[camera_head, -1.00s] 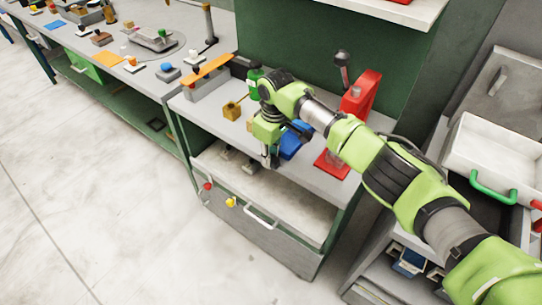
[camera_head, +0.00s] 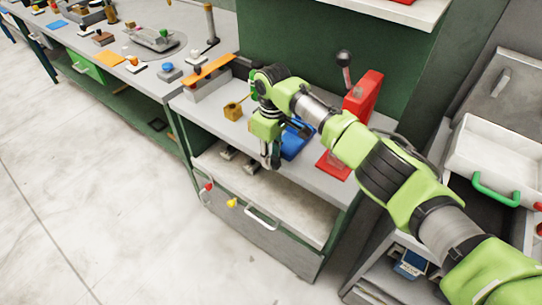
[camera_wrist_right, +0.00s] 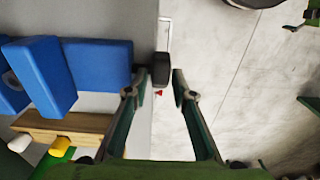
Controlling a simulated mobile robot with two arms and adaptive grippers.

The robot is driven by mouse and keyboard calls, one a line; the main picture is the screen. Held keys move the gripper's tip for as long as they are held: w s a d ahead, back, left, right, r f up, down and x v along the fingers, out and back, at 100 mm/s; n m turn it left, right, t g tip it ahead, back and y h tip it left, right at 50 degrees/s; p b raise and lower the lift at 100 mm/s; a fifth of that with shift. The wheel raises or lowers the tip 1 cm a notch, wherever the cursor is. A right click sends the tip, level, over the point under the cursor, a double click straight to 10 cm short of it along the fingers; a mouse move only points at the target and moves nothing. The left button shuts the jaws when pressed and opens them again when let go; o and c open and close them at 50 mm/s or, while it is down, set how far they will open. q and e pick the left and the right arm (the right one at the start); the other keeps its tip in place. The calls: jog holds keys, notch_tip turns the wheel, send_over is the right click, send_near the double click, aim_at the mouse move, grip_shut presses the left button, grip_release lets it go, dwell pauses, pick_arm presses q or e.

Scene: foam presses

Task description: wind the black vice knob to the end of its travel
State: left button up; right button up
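The blue vice (camera_head: 298,138) sits on the grey bench top near its front edge, partly hidden behind my right gripper in the head view. In the right wrist view the blue vice (camera_wrist_right: 98,66) is at the left, with its dark knob (camera_wrist_right: 160,68) at its right end. My right gripper (camera_head: 270,160) points down at the bench's front edge. Its fingertips (camera_wrist_right: 166,84) are apart in the wrist view. The knob is by the left fingertip, with a gap to the right fingertip; contact cannot be told. My left gripper is not in view.
A red press (camera_head: 362,98) with a black-knobbed lever stands right of the vice. A brass block (camera_head: 233,111) and an orange-topped grey fixture (camera_head: 208,78) are to the left. A drawer with a white handle (camera_head: 262,218) is below. Floor at the left is clear.

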aim_at(272, 156)
notch_tip(272, 156, up, 11)
jog(key=shift+r, duration=0.2)
jog(key=shift+d, duration=0.1)
